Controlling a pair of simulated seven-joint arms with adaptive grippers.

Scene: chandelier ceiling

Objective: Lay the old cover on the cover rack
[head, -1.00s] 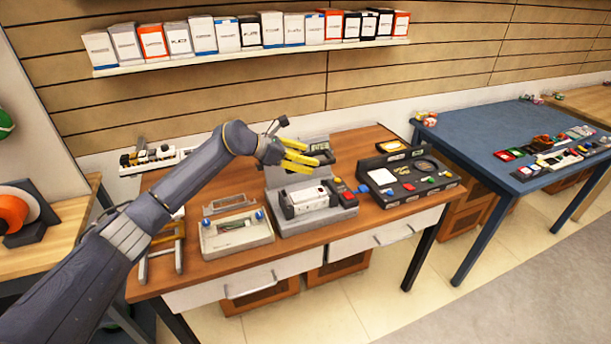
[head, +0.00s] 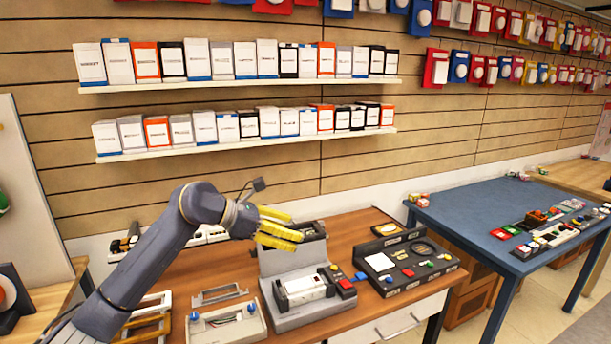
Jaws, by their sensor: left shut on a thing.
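My left gripper (head: 282,229), with yellow fingers, is above the back of the table, over the grey stand. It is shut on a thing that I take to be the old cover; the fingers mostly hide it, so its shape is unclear. A dark boxy item shows just right of the fingertips. The grey stand (head: 283,322) has an upright back panel and carries a white device (head: 304,288) with a dark end. A grey frame-like rack (head: 220,293) stands to its left, behind a tray; I cannot tell whether it is the cover rack. My right gripper is out of view.
The pale tray (head: 252,331) has blue knobs. A black panel (head: 395,292) with coloured buttons stands on the right of the wooden table (head: 352,232). Pale and yellow frames (head: 150,318) lie at left. Shelves of boxes line the wall. A blue table (head: 470,207) is further right.

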